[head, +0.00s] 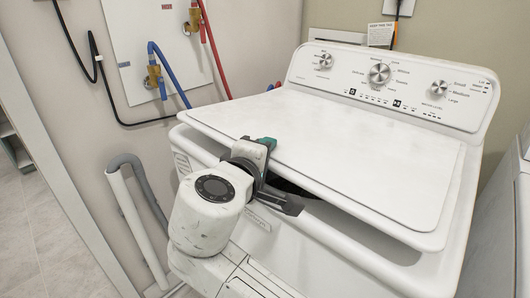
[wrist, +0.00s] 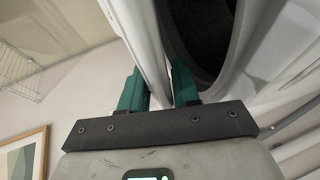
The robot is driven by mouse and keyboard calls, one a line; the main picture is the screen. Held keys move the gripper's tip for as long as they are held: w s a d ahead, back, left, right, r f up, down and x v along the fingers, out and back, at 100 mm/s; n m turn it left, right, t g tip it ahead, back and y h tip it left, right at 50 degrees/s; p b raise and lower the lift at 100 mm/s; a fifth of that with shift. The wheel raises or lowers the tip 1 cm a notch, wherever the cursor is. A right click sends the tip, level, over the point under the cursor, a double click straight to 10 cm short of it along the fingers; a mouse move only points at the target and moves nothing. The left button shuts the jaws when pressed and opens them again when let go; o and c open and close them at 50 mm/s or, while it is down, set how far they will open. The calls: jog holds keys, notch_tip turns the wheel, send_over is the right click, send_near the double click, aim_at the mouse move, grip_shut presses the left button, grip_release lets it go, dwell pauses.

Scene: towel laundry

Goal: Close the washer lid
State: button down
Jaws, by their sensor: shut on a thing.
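The white washer (head: 350,268) fills the middle and right of the head view. Its flat white lid (head: 345,150) is lowered most of the way. Its front edge stays raised, with a dark gap (head: 290,187) into the tub under it. My gripper (head: 266,148) is at the lid's front edge, left of its middle, shut on that edge. In the wrist view my gripper (wrist: 158,88) has its green fingers on either side of the thin lid edge (wrist: 150,50). The dark tub opening (wrist: 205,30) shows beside it. The lower finger is hidden in the head view.
The control panel (head: 390,82) with its knobs stands behind the lid. Hoses and taps (head: 155,75) are on the wall at the left, with a grey drain hose (head: 135,180) beside the washer. Another white appliance (head: 510,220) stands close at the right.

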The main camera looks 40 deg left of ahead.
jog(key=c, duration=1.2)
grip_release()
jog(key=shift+f, duration=0.1)
jog(key=shift+o, duration=0.3)
jog(key=p+v, duration=0.1)
jog(key=v, duration=0.9)
jog(key=shift+s+d, duration=0.2)
jog(key=shift+s, duration=0.15)
